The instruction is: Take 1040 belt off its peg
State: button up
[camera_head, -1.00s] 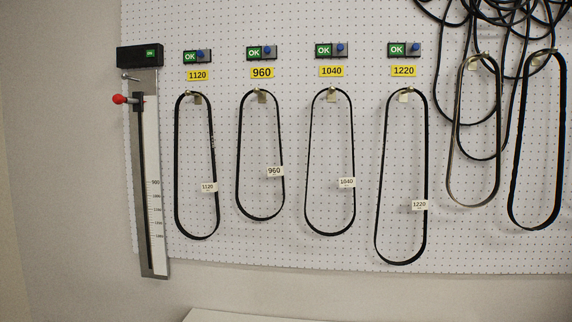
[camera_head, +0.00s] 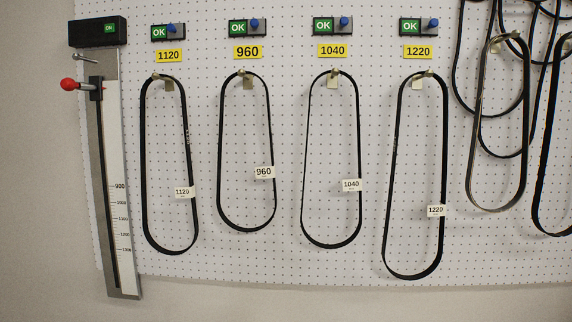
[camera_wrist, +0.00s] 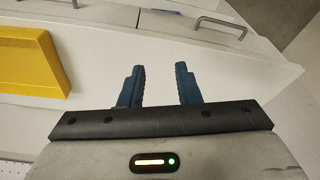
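The 1040 belt (camera_head: 304,150) is a thin black loop hanging from its peg (camera_head: 333,73) on the white pegboard, in the head view. It carries a white tag (camera_head: 351,185) reading 1040 at its lower right side. A yellow 1040 label (camera_head: 332,51) and a box with a green OK sign (camera_head: 322,26) sit above it. My gripper (camera_wrist: 158,86) shows only in the wrist view. Its two blue fingers are apart with nothing between them. It is away from the belt, facing a white surface with handles.
The 960 belt (camera_head: 221,150) hangs to the left and the 1220 belt (camera_head: 387,170) to the right, with the 1120 belt (camera_head: 144,165) farther left. A measuring gauge (camera_head: 122,190) is at far left. A yellow bin (camera_wrist: 30,62) shows in the wrist view.

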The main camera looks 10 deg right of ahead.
jog(key=shift+d, duration=0.1)
jog(key=m+t+h+p, duration=0.3)
jog(key=t+h+p, duration=0.2)
jog(key=t, duration=1)
send_near(360, 154)
jog(key=x, duration=1.1)
jog(key=shift+w+d, duration=0.1)
jog(key=shift+w, duration=0.05)
jog(key=shift+c, duration=0.2)
grip_shut()
